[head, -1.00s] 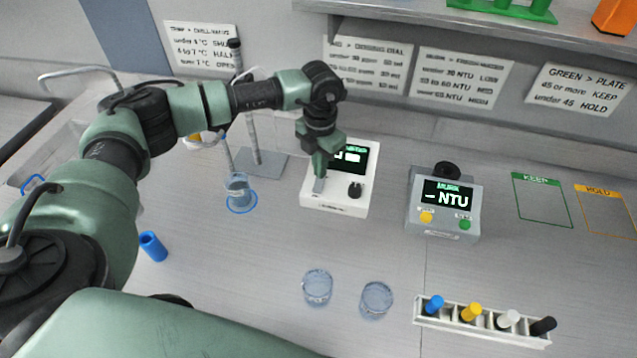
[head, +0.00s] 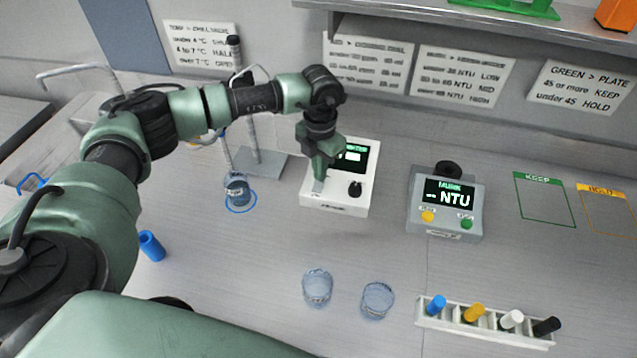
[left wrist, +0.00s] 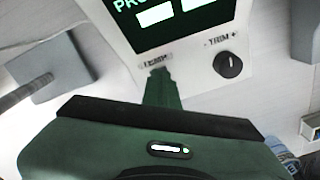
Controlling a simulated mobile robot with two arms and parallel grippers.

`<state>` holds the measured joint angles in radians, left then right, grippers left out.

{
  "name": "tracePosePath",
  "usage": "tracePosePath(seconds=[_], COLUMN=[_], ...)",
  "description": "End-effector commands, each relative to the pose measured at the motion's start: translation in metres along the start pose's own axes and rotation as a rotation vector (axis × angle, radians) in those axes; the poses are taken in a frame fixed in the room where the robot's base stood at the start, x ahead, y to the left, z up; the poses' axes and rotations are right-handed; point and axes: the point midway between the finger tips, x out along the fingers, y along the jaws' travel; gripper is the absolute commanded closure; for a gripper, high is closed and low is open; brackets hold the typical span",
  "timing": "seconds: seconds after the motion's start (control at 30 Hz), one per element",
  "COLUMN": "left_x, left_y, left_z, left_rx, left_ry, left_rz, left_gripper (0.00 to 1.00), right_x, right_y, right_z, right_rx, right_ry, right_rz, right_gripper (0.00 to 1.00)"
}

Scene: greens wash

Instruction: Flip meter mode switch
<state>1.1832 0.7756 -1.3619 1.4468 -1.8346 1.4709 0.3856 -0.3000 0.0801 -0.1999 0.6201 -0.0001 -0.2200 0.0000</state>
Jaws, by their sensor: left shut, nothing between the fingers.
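The white meter (head: 340,196) stands on the bench below the wall signs, with a dark screen with green text and a black knob (head: 355,190). In the left wrist view the meter (left wrist: 200,55) shows the knob marked TRIM (left wrist: 229,65) and a second label left of it. My left gripper (head: 318,185) is shut and empty, pointing down at the left part of the meter's front face. In the left wrist view its fingertips (left wrist: 158,75) are at that second label. They cover what lies there, so I cannot see the switch or tell whether they touch it. My right gripper is not in view.
A grey NTU meter (head: 445,205) stands to the right. A beaker (head: 237,190) and a stand (head: 262,162) are to the left. Two glass beakers (head: 317,287) (head: 377,300) and a rack (head: 485,325) of capped vials are in front. Bench between them is clear.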

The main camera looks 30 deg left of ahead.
Motion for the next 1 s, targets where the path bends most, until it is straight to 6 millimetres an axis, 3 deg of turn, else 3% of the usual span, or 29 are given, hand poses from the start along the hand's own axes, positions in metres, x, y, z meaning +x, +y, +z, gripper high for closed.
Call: tracePosePath(seconds=[0.43,1.0], left_x=[0.000,-0.046], left_y=[0.000,0.000], left_z=[0.000,0.000], left_rx=[0.000,0.000], left_ry=[0.001,-0.001], left_rz=[0.000,0.001], left_gripper=[1.00,1.00], right_x=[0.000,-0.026], right_y=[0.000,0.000], right_z=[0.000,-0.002], right_rx=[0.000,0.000], right_ry=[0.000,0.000], right_rz=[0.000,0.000], right_gripper=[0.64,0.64])
